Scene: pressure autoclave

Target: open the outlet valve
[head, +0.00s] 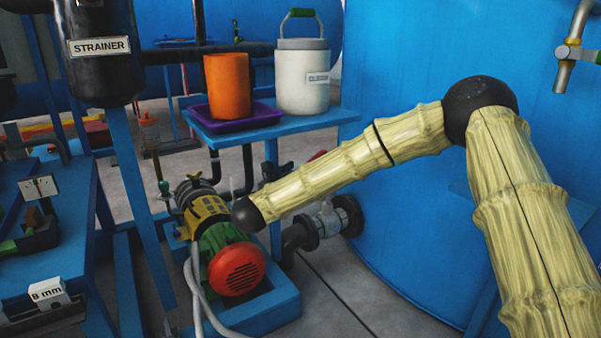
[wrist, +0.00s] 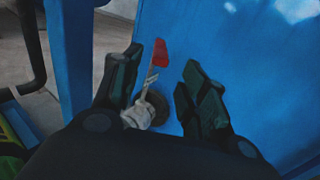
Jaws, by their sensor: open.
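The outlet valve (head: 325,220) is a grey metal fitting low on the big blue tank, joined to a dark pipe. In the head view its red handle (head: 318,155) barely shows above my forearm, which hides most of the lever. In the wrist view the lever's red grip (wrist: 160,52) points up from a pale stem, with the valve body (wrist: 138,115) below it. My gripper (wrist: 161,68) is open. The lever shows in the gap between its fingers, nearer the left finger; I see no clear contact and cannot tell the depth.
A pump with a red end (head: 237,269) stands on a blue base left of the valve. Above is a blue shelf (head: 335,117) with an orange cup (head: 228,86) and a white canister (head: 302,80). The blue tank (head: 400,220) wall stands close at the right.

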